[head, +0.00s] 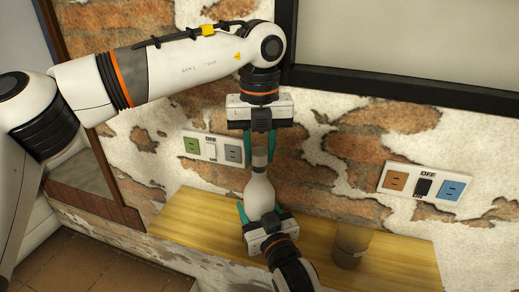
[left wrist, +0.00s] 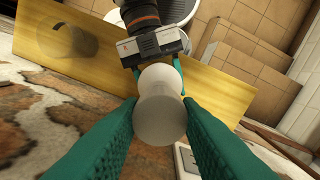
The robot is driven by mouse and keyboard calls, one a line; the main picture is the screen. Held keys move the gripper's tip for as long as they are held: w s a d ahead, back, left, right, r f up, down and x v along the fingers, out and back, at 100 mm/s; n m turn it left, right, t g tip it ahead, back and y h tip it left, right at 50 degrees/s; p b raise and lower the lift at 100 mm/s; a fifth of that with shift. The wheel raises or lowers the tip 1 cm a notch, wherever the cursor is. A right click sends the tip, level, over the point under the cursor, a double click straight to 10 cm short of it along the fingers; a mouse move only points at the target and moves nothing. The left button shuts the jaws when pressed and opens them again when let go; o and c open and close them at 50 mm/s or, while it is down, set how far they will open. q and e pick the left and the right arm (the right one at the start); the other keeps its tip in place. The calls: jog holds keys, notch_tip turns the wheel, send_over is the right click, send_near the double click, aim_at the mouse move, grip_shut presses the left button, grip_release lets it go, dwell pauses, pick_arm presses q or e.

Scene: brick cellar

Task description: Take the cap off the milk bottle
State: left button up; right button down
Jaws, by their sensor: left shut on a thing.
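The milk bottle (head: 260,195) is white and upright, with a narrow neck, in the middle of the head view. Its cap (head: 259,157) is a greyish cylinder at the top, in line with the neck; no gap shows. My left gripper (head: 260,152) points down from above, its teal fingers shut on the cap. In the left wrist view the cap's round top (left wrist: 160,121) sits between these fingers, with the bottle (left wrist: 158,76) behind it. My right gripper (head: 260,212) comes from below, its fingers on both sides of the bottle's body. The bottle's base is hidden.
A wooden shelf (head: 395,262) runs along the brick wall below the bottle. A translucent brownish jar (head: 350,246) stands on it to the right. Socket plates (head: 212,147) and (head: 423,185) sit on the wall. A dark-framed panel (head: 400,85) hangs above.

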aim_at(259, 151)
pick_arm(q)
jog(key=shift+r, duration=1.85)
pick_arm(e)
jog(key=shift+f, duration=0.1)
jog(key=shift+c, duration=1.6)
grip_release()
pick_arm(q)
jog(key=shift+f+b, duration=0.55)
jog(key=shift+f, duration=0.1)
pick_arm(e)
jog(key=v, duration=1.2)
